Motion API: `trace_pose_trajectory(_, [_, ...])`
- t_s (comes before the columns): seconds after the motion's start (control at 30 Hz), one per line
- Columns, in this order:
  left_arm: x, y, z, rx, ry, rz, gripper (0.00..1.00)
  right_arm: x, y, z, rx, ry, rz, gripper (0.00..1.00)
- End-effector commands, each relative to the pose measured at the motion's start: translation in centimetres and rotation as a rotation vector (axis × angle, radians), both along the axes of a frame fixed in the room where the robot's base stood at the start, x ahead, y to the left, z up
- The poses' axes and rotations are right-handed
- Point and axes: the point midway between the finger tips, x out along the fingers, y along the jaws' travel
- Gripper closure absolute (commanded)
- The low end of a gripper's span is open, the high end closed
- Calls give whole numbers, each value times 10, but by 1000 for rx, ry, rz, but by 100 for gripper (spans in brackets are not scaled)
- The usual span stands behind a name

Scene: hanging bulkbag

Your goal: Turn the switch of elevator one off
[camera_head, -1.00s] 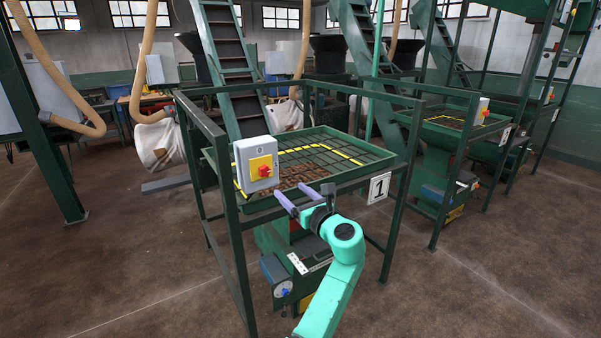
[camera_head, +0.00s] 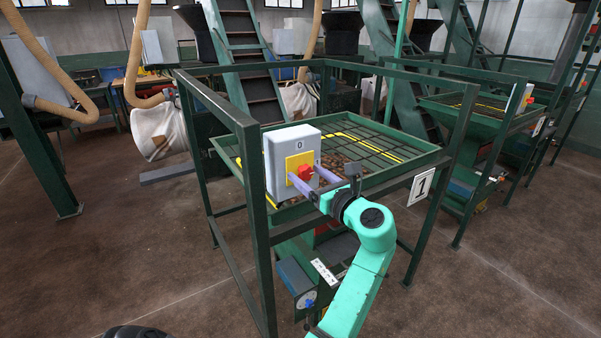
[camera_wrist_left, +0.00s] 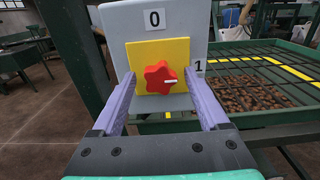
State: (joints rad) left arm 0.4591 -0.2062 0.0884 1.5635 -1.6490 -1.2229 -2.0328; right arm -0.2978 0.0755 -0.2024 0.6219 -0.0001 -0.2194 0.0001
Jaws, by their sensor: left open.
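The switch box (camera_head: 284,143) of elevator one is a grey box with a yellow plate, fixed on the green frame beside the tray. Its red knob (camera_wrist_left: 160,78) sits on the yellow plate (camera_wrist_left: 146,52). The white mark on the knob points right, toward the "1"; a "0" label is above. The knob also shows in the head view (camera_head: 306,172). My left gripper (camera_head: 306,175) is open, its two purple fingers one on each side of the knob. In the wrist view the fingers stand apart from it. My right gripper is not in view.
The green frame's rails and posts (camera_head: 262,235) surround the grated tray (camera_head: 420,158) beside the box. A "1" sign (camera_head: 421,187) hangs on the frame. A second similar station (camera_head: 490,105) stands at right. Open floor (camera_head: 120,250) lies to the left.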

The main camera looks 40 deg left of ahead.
Motion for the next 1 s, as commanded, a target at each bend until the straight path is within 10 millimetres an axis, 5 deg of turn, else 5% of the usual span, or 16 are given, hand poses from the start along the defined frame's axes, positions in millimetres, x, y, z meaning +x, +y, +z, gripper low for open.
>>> trace_pose_trajectory(0.17, [0, -1, 1, 0, 0, -1, 22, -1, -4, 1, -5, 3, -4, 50])
trace_pose_trajectory(0.4, [0, 0, 1, 0, 0, -1, 100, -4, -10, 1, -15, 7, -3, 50])
trace_pose_trajectory(1.0, [-1, 1, -1, -50, -169, 2, 100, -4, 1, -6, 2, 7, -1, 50])
